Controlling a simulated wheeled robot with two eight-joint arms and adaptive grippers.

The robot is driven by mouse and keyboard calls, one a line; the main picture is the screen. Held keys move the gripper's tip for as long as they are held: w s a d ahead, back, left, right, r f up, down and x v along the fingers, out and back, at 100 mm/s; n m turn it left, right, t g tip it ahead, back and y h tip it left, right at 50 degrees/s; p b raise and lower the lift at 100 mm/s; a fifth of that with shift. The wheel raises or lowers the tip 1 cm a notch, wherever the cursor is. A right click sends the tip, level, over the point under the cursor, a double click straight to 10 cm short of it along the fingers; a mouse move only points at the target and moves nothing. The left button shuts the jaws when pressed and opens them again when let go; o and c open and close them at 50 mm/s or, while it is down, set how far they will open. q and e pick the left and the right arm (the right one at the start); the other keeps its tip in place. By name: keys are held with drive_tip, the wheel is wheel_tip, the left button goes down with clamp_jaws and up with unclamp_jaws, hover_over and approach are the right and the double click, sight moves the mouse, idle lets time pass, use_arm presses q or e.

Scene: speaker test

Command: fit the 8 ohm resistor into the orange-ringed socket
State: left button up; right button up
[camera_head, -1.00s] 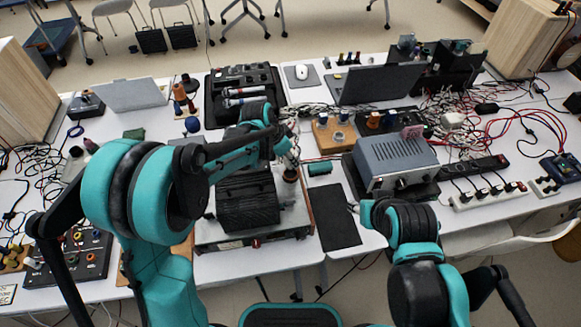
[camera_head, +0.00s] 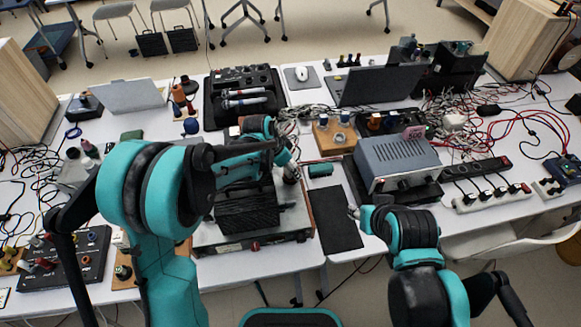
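My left arm reaches from the lower left over a black ribbed block on a metal-topped box (camera_head: 250,218). Its gripper (camera_head: 291,168) is small and partly hidden by my arm, beside a dark upright part at the box's right. Its fingers cannot be made out. My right gripper (camera_head: 354,212) is low in front, by a black mat (camera_head: 335,220); its finger gap is unclear. A black board with coloured sockets (camera_head: 78,262) lies at the lower left. I cannot make out which socket is orange-ringed, or identify the 8 ohm resistor.
A grey instrument (camera_head: 398,163) stands right of centre, behind my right arm. A wooden block with knobs (camera_head: 334,135), an open laptop (camera_head: 377,88) and a black tray (camera_head: 243,96) stand further back. Cables clutter both sides. Power strips (camera_head: 490,197) lie at the right.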

use_arm(q)
drive_tip(key=shift+r, duration=0.1)
drive_tip(key=shift+r+p, duration=0.3)
drive_tip(key=shift+p, duration=0.1)
drive_tip(key=p+v, duration=0.3)
drive_tip(key=v, duration=0.8)
drive_tip(key=s+a+r+n+t+y, duration=0.2)
drive_tip(key=s+a+n, duration=0.3)
drive_tip(key=s, duration=0.5)
drive_tip(key=s+a+r+n+t+y, duration=0.1)
drive_tip(key=s+a+r+n, duration=0.3)
drive_tip(key=s+a, duration=0.5)
drive_tip(key=shift+s+n+t+y, duration=0.4)
drive_tip(key=shift+s+n+t, duration=0.35)
drive_tip(key=shift+n, duration=0.35)
drive_tip(key=shift+w+a+r, duration=0.1)
drive_tip(key=shift+r, duration=0.05)
drive_tip(key=shift+f+b, duration=0.6)
drive_tip(key=shift+f, duration=0.2)
